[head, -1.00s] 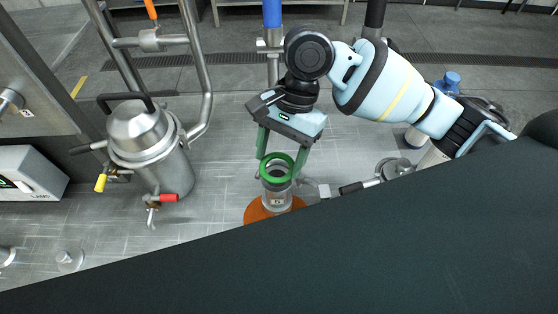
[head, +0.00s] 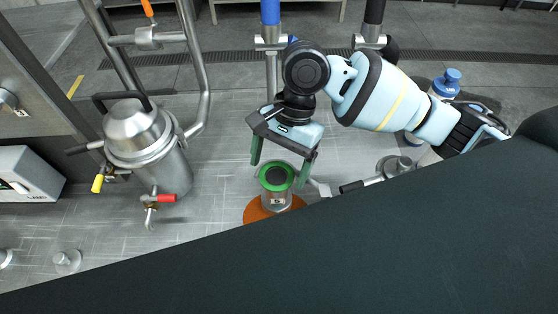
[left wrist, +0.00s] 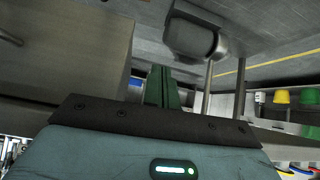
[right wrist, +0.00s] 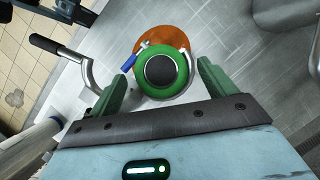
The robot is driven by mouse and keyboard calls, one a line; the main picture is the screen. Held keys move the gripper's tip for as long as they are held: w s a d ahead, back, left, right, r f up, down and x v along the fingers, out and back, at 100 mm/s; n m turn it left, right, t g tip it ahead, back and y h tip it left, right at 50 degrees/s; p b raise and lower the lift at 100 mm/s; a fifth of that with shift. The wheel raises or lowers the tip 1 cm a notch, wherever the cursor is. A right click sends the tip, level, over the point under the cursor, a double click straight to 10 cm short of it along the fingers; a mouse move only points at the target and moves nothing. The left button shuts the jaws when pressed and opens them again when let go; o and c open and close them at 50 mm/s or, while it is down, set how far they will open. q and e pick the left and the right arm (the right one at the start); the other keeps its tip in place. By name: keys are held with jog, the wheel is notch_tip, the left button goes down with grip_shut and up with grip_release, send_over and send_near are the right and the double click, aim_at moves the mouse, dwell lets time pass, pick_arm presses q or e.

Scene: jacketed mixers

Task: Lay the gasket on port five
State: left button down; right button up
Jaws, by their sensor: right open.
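The green ring gasket (head: 276,188) lies on top of the short upright metal port (head: 276,203), which rises from an orange-brown round base (head: 254,213). The gasket looks level and centred around the dark opening. It also shows in the right wrist view (right wrist: 160,94), with the dark opening inside it. My right gripper (head: 278,174) is open just above the port, one finger on each side of the gasket and apart from it. My left gripper (left wrist: 162,85) shows in the left wrist view with its fingers together and nothing seen between them. I cannot read the port's number.
A jacketed steel vessel (head: 140,135) with yellow and red handles stands at the left. A pipe (head: 271,70) with a blue upper part rises behind the port. A side fitting with a black handle (head: 352,186) lies to the right. Floor is clear between vessel and port.

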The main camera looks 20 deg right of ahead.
jog(key=shift+r, duration=0.15)
pick_arm(q)
jog(key=shift+w+a+r+p, duration=0.25)
jog(key=shift+w+r+p, duration=0.4)
jog(key=shift+w+r, duration=0.15)
pick_arm(e)
jog(key=v, duration=1.2)
